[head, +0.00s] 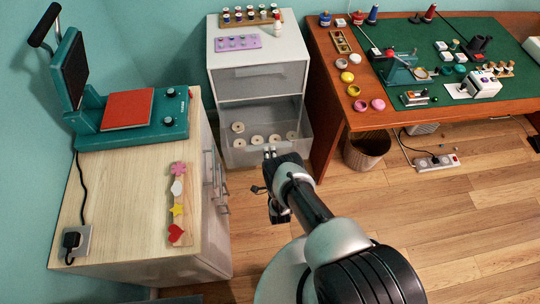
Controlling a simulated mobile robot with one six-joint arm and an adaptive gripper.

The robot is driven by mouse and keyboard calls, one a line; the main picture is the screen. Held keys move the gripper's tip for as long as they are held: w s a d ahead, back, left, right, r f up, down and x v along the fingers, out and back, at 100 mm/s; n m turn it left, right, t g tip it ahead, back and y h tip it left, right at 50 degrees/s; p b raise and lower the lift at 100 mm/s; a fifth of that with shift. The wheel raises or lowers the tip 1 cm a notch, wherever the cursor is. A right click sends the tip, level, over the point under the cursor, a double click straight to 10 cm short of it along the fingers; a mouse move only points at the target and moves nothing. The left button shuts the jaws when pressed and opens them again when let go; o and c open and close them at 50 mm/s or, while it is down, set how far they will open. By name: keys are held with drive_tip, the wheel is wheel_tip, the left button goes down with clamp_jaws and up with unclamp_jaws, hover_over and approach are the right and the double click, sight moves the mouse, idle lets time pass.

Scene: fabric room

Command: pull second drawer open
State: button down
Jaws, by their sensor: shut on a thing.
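A grey and white drawer cabinet (212,55) stands against the back wall. Its upper drawer (262,80) is shut. The second drawer (243,157), below it, stands out from the cabinet, and several pale ring-shaped rolls (256,140) show inside it. My gripper (270,151) is at the middle of this drawer's front, shut on what appears to be its handle. The handle itself is hidden by the fingers.
A wooden-topped cabinet (120,215) with a teal heat press (130,118) stands at left, its handles facing my arm. A desk (330,75) with a green mat and a waste basket (366,150) are at right. Wooden floor (440,215) is clear in front.

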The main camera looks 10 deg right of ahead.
drive_tip(key=shift+s+f, duration=0.1)
drive_tip(key=shift+f, duration=0.2)
drive_tip(key=c, duration=1.5)
unclamp_jaws()
drive_tip(key=shift+r, duration=0.1)
drive_tip(key=shift+r, duration=0.1)
